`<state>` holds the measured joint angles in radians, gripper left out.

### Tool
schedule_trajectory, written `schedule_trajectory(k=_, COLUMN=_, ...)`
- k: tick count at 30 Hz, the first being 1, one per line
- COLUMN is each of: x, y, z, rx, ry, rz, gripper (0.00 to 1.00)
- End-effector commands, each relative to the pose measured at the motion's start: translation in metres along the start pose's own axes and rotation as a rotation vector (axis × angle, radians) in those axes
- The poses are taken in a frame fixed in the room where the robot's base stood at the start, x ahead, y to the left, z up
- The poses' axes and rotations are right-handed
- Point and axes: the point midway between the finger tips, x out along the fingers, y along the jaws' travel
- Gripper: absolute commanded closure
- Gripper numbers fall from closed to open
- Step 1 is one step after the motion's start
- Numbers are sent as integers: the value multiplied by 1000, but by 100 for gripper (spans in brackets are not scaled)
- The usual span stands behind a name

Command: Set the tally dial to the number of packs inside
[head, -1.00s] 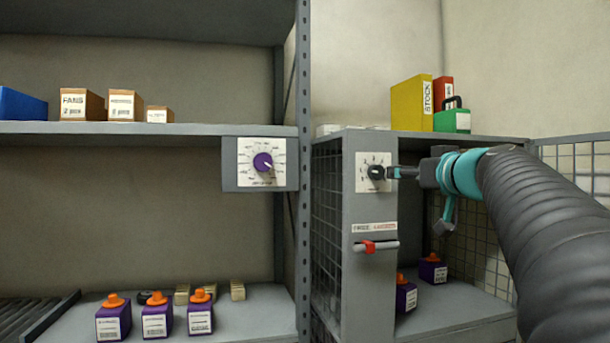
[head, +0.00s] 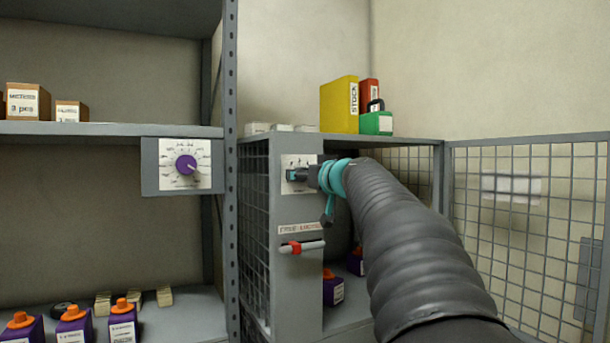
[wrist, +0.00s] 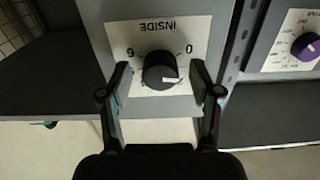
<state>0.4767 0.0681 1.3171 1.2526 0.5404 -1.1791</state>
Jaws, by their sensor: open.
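The tally dial, marked INSIDE, has a black knob (wrist: 157,76) on a white plate (wrist: 125,35), upside down in the wrist view. Its white pointer line points right, towards the 0 side; a 6 stands at the left. My gripper (wrist: 160,68) is open, one finger on each side of the knob; whether they touch it I cannot tell. In the head view my gripper (head: 303,174) hides most of the dial plate (head: 298,159) on the cage post. Two purple packs with orange caps show inside the cage, one nearer (head: 333,290) and one farther back (head: 356,262), partly hidden by my arm.
A purple-knobbed dial (head: 186,165) is on the left shelf edge. Several purple packs (head: 123,322) stand on the shelf below. A red-handled latch (head: 300,247) is on the cage post. The mesh door (head: 525,190) stands open at right. Binders (head: 339,105) stand on the cage top.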

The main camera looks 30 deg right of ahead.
Motion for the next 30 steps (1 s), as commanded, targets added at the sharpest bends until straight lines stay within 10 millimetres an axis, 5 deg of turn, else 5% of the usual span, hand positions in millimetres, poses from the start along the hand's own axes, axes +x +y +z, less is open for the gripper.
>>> schedule_trajectory(k=3, x=0, y=0, z=0, rx=0, ry=0, rz=0, gripper=39)
schedule_trajectory(k=10, x=0, y=0, z=0, rx=0, ry=0, rz=0, gripper=96)
schedule_trajectory(k=20, x=0, y=0, z=1, rx=36, ry=0, rz=0, gripper=96)
schedule_trajectory(k=30, x=0, y=0, z=1, rx=251, ry=1, rz=0, gripper=96)
